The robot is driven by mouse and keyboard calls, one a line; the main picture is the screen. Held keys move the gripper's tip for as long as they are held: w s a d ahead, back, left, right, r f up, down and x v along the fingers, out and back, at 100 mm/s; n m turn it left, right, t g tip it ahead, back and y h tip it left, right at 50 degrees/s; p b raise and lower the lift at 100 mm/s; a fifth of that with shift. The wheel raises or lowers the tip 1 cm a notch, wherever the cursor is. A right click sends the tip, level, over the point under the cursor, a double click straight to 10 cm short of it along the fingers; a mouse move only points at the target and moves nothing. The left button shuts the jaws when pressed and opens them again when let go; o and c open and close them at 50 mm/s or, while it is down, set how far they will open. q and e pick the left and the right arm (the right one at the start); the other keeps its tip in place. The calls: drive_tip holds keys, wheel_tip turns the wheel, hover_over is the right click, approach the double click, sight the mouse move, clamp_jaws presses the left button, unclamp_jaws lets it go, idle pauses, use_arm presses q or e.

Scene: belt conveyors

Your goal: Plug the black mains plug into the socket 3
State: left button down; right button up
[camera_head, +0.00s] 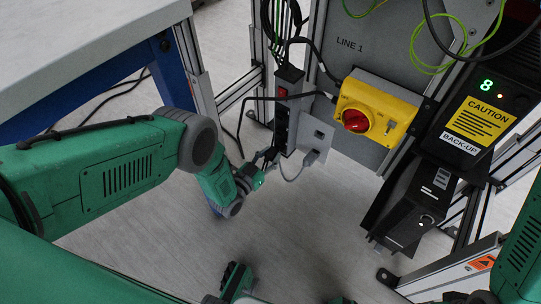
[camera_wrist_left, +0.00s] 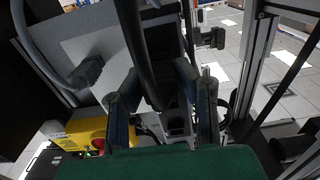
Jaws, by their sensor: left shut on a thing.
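My left gripper (camera_head: 262,166) is shut on the black mains plug (camera_head: 271,153), low beside the front of the upright power strip (camera_head: 282,106). Fingers and plug overlap the strip's lower end, so contact cannot be told. In the left wrist view the two fingers stand on either side of the dark plug (camera_wrist_left: 171,98), with a thick black cable (camera_wrist_left: 136,45) running up from it. The strip has a red switch (camera_head: 282,92) near its top and dark sockets below. Socket numbers cannot be read, so socket 3 cannot be singled out. My right gripper is not in view.
A grey plug (camera_head: 311,157) with a grey cable sits at a pale plate (camera_head: 318,134) right beside the strip. A yellow box with a red knob (camera_head: 356,121) is further right. A white-topped table (camera_head: 80,45) stands left; open floor lies below.

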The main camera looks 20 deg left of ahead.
use_arm(q)
drive_tip(key=shift+w+d, duration=0.15)
drive_tip(key=shift+w, duration=0.35)
drive_tip(key=c, duration=1.2)
unclamp_jaws()
drive_tip(key=shift+o, duration=0.2)
drive_tip(key=v, duration=1.2)
